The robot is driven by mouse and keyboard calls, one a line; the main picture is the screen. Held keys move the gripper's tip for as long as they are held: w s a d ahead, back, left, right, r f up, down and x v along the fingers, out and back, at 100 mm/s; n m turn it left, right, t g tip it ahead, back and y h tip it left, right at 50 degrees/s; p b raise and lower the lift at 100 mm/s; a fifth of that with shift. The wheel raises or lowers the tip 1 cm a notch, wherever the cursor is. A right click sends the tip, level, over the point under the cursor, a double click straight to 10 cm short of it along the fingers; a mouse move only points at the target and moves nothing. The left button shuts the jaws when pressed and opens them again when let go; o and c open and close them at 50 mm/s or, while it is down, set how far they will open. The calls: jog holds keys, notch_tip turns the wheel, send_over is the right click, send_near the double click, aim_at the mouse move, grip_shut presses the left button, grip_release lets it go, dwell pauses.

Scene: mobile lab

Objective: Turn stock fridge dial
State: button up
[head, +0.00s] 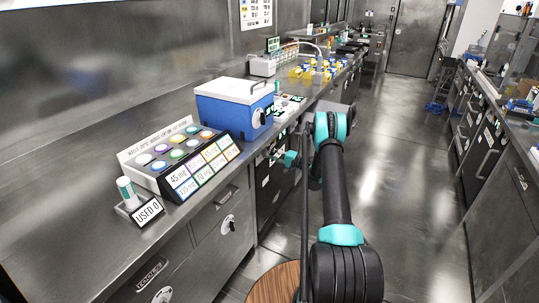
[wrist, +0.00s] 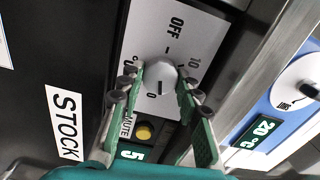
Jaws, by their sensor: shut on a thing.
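The STOCK label (wrist: 64,123) is on the dark fridge front to the left. A yellow button (wrist: 143,132) marked MUTE and a display (wrist: 131,154) showing a 5 sit below the dial, partly hidden by the fingers. In the head view my gripper (head: 287,159) is at the counter front; the dial is hidden there.
A blue box with a white lid (head: 236,106) stands on the counter above. In the wrist view, a blue panel (wrist: 262,118) with another dial (wrist: 297,98) and a 20 °C display (wrist: 256,139) is close on the right. The aisle floor (head: 405,150) is clear.

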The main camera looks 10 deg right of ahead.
jog(key=shift+m, duration=1.5)
jog(key=o, duration=1.1)
jog(key=shift+o, duration=0.2)
jog(key=shift+d, duration=0.1)
jog(key=v, duration=1.2)
